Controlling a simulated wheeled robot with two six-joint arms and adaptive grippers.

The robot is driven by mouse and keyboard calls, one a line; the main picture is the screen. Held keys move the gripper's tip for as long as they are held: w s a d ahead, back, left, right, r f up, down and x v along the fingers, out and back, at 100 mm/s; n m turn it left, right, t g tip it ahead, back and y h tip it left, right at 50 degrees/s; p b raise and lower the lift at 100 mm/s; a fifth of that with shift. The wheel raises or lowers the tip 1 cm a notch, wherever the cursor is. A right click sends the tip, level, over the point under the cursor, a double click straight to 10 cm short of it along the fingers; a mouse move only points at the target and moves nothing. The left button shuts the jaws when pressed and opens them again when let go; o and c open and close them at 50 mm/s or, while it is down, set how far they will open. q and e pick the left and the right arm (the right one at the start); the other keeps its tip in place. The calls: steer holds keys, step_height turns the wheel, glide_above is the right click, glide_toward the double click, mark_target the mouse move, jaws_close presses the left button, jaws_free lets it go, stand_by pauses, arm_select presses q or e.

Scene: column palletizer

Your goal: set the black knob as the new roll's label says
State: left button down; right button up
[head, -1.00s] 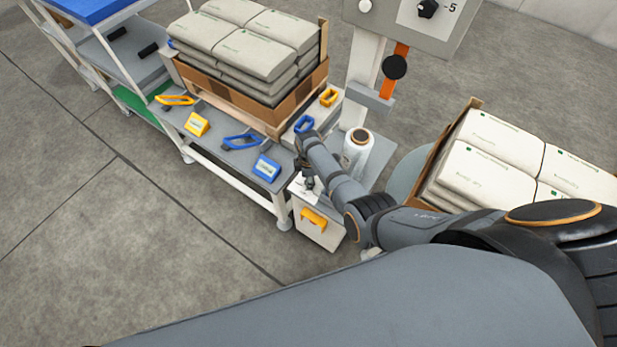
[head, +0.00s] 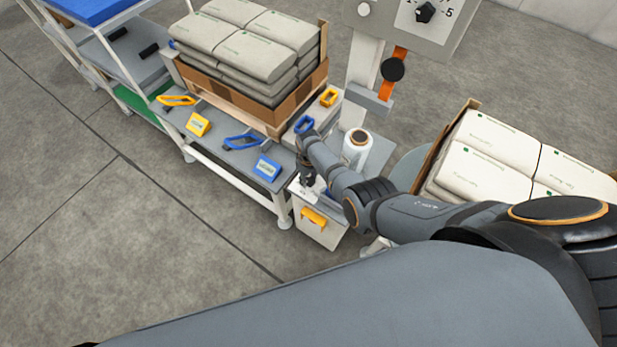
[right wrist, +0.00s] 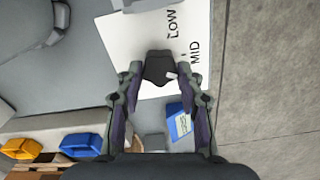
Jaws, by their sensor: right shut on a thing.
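My right gripper (head: 308,180) is over the small white-topped box at the front right end of the bench. In the right wrist view the right gripper (right wrist: 158,78) is shut on a black knob (right wrist: 158,66) with a small white mark. The knob is on a white plate (right wrist: 120,38) printed LOW and MID; other print is hidden or cut off. A white roll (head: 357,146) stands upright right of my right forearm; I cannot read a label on it. Another black knob (head: 425,13) is on the grey panel with numbers around it. My left gripper is not in view.
Blue (head: 267,168) and yellow (head: 198,124) label stands and coloured handles lie on the bench. A pallet of sacks (head: 250,52) stands behind; another stack (head: 490,150) is at right. An orange strap with a black disc (head: 393,69) hangs below the panel. Floor at left is clear.

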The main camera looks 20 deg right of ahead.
mark_target(309, 179)
steer(key=m, duration=0.6)
steer(key=shift+d, duration=0.15)
steer(key=shift+m, duration=0.4)
steer(key=o, duration=1.2)
step_height(309, 179, up, 12)
stand_by(0.5)
